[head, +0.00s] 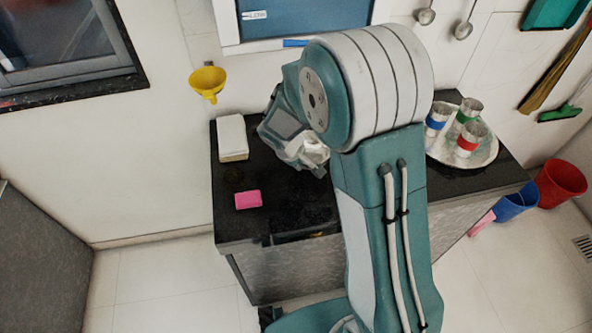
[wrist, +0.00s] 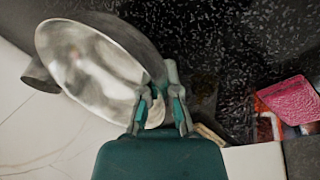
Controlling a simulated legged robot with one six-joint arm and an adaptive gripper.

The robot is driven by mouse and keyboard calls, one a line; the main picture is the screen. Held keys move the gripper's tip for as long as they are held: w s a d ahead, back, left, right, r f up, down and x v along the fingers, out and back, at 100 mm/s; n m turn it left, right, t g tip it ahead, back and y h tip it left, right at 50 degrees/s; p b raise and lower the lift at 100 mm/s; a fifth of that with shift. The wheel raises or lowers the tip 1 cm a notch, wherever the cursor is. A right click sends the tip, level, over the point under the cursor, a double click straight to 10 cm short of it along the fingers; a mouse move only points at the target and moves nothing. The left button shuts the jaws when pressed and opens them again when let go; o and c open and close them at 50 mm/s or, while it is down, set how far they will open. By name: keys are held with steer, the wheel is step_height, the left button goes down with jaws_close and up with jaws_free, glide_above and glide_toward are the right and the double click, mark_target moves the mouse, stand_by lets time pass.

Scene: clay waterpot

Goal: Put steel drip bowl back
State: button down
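The steel drip bowl (wrist: 85,68) is a shiny, wide round bowl filling the upper left of the wrist view. It looks tilted, and its near rim reaches my gripper (wrist: 160,105). The two fingers stand a little apart at that rim, with a bright sliver of metal between them. Whether they press on it I cannot tell. In the head view my gripper (head: 306,152) hangs over the back of the black counter, partly hidden by my arm. A pale patch beside it may be the bowl, but too little shows to be sure.
The black counter (head: 290,205) holds a white box (head: 232,138) and a pink sponge (head: 248,200), which also shows in the wrist view (wrist: 292,100). A steel tray (head: 484,155) with three banded cups stands right of my arm. A yellow funnel (head: 207,82) hangs on the wall.

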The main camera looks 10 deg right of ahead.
mark_target(299, 175)
steer(key=shift+w+f, duration=0.35)
steer(key=shift+f, duration=0.1)
step_height(299, 175, down, 3)
steer(key=shift+r, duration=0.2)
steer(key=shift+a+f, duration=0.25)
steer(key=shift+f, duration=0.05)
steer(key=shift+a, duration=0.15)
steer(key=c, duration=0.8)
jaws_free()
steer(key=shift+d, duration=0.3)
steer(key=shift+a, duration=0.1)
